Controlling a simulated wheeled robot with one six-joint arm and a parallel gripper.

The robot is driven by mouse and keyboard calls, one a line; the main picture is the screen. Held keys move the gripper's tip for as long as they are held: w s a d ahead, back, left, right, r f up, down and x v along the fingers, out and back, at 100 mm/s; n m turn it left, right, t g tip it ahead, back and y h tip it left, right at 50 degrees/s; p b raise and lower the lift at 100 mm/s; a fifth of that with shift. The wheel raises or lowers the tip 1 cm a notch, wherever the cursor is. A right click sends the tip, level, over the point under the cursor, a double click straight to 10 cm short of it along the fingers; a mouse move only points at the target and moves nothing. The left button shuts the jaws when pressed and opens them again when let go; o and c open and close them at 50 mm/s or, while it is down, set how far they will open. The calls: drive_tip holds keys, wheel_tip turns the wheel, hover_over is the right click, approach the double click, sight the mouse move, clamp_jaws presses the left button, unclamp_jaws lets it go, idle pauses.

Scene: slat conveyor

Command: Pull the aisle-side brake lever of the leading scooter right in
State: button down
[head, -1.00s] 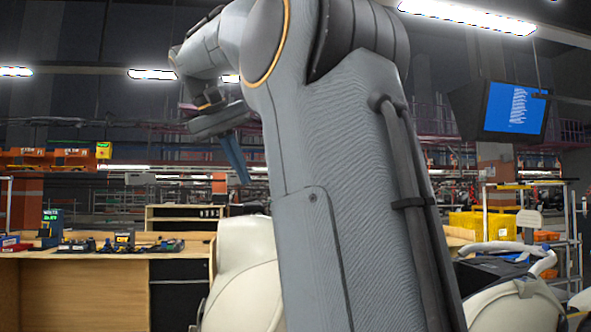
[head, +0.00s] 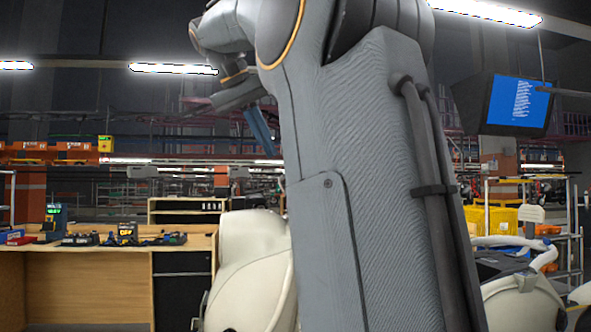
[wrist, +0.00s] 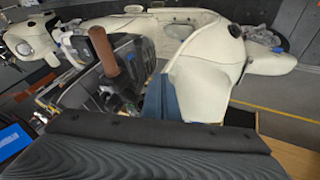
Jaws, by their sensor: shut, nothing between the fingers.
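A cream scooter (head: 247,262) stands behind my arm in the head view, partly covered by it. In the wrist view a cream scooter body (wrist: 205,75) lies below, with a brown handlebar grip (wrist: 104,52) standing up left of my fingers. I cannot make out a brake lever in either view. My gripper (head: 258,131) is shut and empty, raised above the scooter in the head view. Its blue fingers (wrist: 161,97) also show in the wrist view, right of the grip and apart from it. The fingertips overlap the scooter's body there; contact cannot be told.
Another cream scooter (head: 522,297) with a white handlebar stands at right. A wooden workbench (head: 90,285) with tools is at left. A monitor (head: 515,104) hangs at upper right, and yellow bins (head: 492,219) stand on a rack below it. A yellow floor line (wrist: 275,112) crosses open floor at right.

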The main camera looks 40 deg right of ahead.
drive_tip(key=s+d+f+p, duration=0.2)
drive_tip(key=d+f, duration=0.3)
drive_tip(key=d, duration=0.1)
drive_tip(key=shift+s+d+f, duration=0.2)
drive_tip(key=shift+d+f, duration=0.05)
drive_tip(key=shift+f, duration=0.05)
